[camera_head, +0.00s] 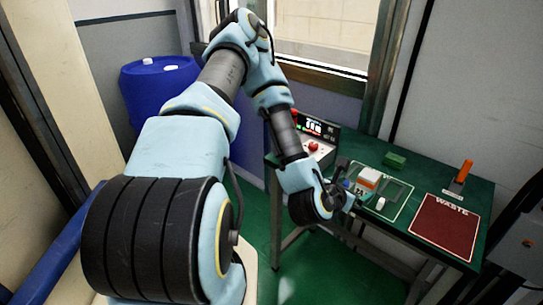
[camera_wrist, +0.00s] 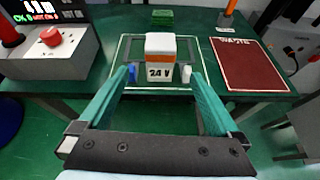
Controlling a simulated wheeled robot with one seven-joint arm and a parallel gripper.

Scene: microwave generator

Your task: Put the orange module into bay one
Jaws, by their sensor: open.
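The module, a white block with an orange band and "24 V" on its front (camera_wrist: 160,71), stands upright on the green table. It also shows in the head view as a white and orange block (camera_head: 368,176). It sits within a white-outlined area (camera_wrist: 122,48) that has dark panels to its left and right; I cannot tell which is bay one. My gripper (camera_wrist: 159,72) is open, its two teal fingers pointing at the module. The module appears between the fingertips with gaps on both sides. In the head view my gripper (camera_head: 343,194) is just left of the module.
A small blue piece (camera_wrist: 132,72) and a small white piece (camera_wrist: 186,73) flank the module, near the fingertips. A green block (camera_wrist: 162,18) lies behind. A control box with a red button (camera_wrist: 51,36) is left; a red WASTE mat (camera_wrist: 248,66) and orange upright piece (camera_head: 462,172) are right.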

